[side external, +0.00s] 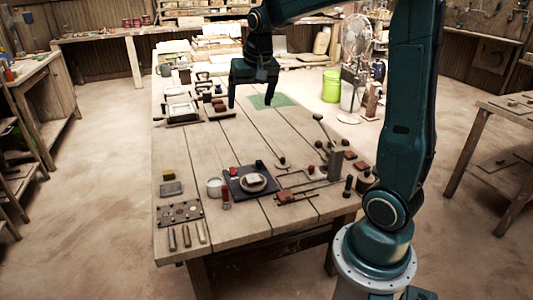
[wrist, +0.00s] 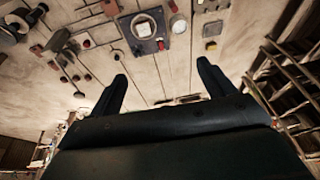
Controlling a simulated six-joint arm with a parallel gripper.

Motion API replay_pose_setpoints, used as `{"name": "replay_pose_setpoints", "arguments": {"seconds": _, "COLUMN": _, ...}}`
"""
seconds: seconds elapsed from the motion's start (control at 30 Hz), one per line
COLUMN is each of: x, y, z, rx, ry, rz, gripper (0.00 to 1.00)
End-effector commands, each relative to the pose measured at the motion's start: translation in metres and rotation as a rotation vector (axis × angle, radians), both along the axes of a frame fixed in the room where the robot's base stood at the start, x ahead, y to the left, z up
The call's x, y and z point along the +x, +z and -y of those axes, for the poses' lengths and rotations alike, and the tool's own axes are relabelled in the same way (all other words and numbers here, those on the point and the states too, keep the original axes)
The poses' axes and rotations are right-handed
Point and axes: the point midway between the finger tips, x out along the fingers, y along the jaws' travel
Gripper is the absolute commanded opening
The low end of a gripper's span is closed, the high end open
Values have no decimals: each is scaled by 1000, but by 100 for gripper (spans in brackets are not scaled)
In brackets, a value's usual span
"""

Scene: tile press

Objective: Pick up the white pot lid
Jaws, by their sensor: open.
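A small round white pot (side external: 215,187) stands on the table's near half, just left of a dark square plate (side external: 240,190). Its pale top looks like the white pot lid (side external: 215,182), though lid and pot are hard to tell apart at this size. In the wrist view the white lid (wrist: 179,24) is a pale disc right of the dark plate, near the top of the picture. My gripper (side external: 250,104) is open and empty, above the table's far half and well away from the pot. Its two spread fingers (wrist: 162,70) show in the wrist view with bare planks between them.
A pale round piece (side external: 253,183) with a block on it sits on the plate. A red-topped tool (side external: 226,198) stands close beside the pot. A perforated dark board (side external: 180,212) lies near the left edge.

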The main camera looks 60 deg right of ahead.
Motion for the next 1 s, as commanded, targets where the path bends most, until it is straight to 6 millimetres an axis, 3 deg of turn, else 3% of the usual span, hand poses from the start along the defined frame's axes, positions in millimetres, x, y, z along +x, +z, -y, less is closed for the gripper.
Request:
{"name": "replay_pose_setpoints", "arguments": {"seconds": 0.2, "x": 26, "y": -31, "z": 54, "rx": 26, "ry": -154, "rz": -29, "gripper": 82}}
{"name": "replay_pose_setpoints", "arguments": {"seconds": 0.5, "x": 45, "y": -85, "z": 130, "rx": 58, "ry": -363, "rz": -64, "gripper": 82}}
{"name": "replay_pose_setpoints", "arguments": {"seconds": 0.73, "x": 47, "y": -136, "z": 188, "rx": 81, "ry": -524, "rz": -87, "gripper": 82}}
{"name": "replay_pose_setpoints", "arguments": {"seconds": 1.0, "x": 33, "y": -202, "z": 249, "rx": 105, "ry": -705, "rz": -115, "gripper": 82}}
